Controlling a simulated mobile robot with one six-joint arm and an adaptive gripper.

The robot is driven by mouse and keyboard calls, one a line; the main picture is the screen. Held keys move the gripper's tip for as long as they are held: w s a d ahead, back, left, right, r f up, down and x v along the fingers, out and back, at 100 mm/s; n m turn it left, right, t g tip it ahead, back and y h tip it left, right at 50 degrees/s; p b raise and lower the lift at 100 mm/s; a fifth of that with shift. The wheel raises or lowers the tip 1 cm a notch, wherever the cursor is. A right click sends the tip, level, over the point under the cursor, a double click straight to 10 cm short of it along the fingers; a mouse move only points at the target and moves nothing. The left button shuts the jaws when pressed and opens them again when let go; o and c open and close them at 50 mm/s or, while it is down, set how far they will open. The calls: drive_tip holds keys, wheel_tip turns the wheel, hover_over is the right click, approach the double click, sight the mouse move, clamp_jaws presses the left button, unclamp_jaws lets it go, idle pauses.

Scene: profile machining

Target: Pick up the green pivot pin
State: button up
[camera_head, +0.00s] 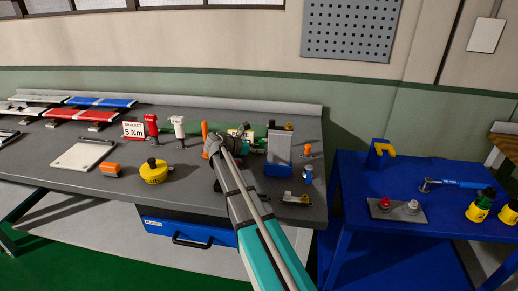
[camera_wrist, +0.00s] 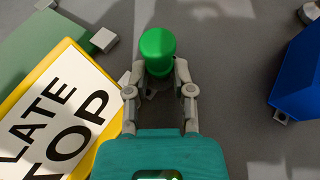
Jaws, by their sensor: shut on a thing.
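In the wrist view, the green pivot pin (camera_wrist: 157,50) has a round green head and stands out between the fingertips. My gripper (camera_wrist: 158,78) is shut on it from both sides. The lower part of the pin is hidden by the fingers and shadow, so I cannot tell whether it touches the bench. In the head view, my gripper (camera_head: 232,138) is over the back right of the grey bench, and the pin cannot be made out there.
A yellow-edged sign (camera_wrist: 60,110) lies close left of my gripper. A blue block (camera_wrist: 300,72) is at right. On the bench (camera_head: 215,183) stand a grey-blue block (camera_head: 279,155), an orange bottle (camera_head: 205,131) and a yellow round part (camera_head: 153,172). A blue table (camera_head: 430,228) is at right.

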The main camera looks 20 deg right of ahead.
drive_tip(key=shift+r+p, duration=4.9)
drive_tip(key=shift+r, duration=0.05)
drive_tip(key=shift+s, duration=0.15)
